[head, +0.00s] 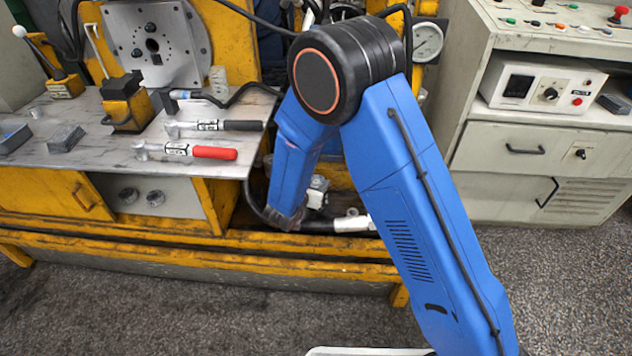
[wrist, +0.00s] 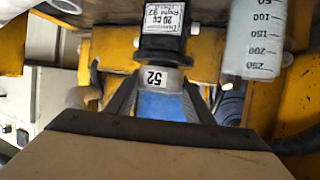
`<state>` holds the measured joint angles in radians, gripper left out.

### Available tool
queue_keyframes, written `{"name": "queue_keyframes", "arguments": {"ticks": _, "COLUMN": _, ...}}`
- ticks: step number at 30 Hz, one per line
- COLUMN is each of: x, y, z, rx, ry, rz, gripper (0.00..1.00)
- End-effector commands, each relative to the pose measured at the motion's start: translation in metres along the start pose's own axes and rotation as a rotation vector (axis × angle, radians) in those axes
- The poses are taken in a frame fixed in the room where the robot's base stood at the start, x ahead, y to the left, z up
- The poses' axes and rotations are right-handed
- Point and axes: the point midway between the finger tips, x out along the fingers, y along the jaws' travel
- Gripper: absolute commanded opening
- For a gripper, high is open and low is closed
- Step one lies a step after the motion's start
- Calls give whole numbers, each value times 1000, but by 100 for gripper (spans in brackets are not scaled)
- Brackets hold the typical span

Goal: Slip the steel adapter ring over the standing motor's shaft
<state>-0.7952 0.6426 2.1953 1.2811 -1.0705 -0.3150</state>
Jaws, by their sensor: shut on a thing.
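In the wrist view my gripper (wrist: 156,84) is shut on a pale steel ring (wrist: 168,79) marked 52, with one finger on each side of it. A dark motor body (wrist: 163,35) with a white printed label is right by the ring, toward the top of the picture. The ring looks in line with the motor and close against its end. I cannot tell whether the shaft is inside the ring. A blue surface shows between the fingers below the ring. In the head view the gripper, ring and motor are not seen; my blue arm blocks part of the view.
A graduated clear container (wrist: 257,40) stands close to the right of the motor in the wrist view, with yellow framework (wrist: 210,60) around. In the head view a steel bench (head: 100,135) holds a red-handled tool (head: 212,153) and a black-handled tool (head: 240,126).

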Motion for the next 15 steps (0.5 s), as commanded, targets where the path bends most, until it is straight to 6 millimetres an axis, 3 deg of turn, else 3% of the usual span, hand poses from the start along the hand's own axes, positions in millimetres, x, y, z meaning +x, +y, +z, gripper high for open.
{"name": "queue_keyframes", "arguments": {"ticks": 9, "x": 0, "y": 0, "z": 1, "rx": 0, "ry": 1, "rz": 0, "gripper": 8}}
{"name": "queue_keyframes", "arguments": {"ticks": 10, "x": 0, "y": 0, "z": 1, "rx": 0, "ry": 1, "rz": 0, "gripper": 55}}
{"name": "queue_keyframes", "arguments": {"ticks": 12, "x": 0, "y": 0, "z": 1, "rx": 0, "ry": 1, "rz": 0, "gripper": 69}}
{"name": "queue_keyframes", "arguments": {"ticks": 15, "x": 0, "y": 0, "z": 1, "rx": 0, "ry": 0, "rz": 0, "gripper": 69}}
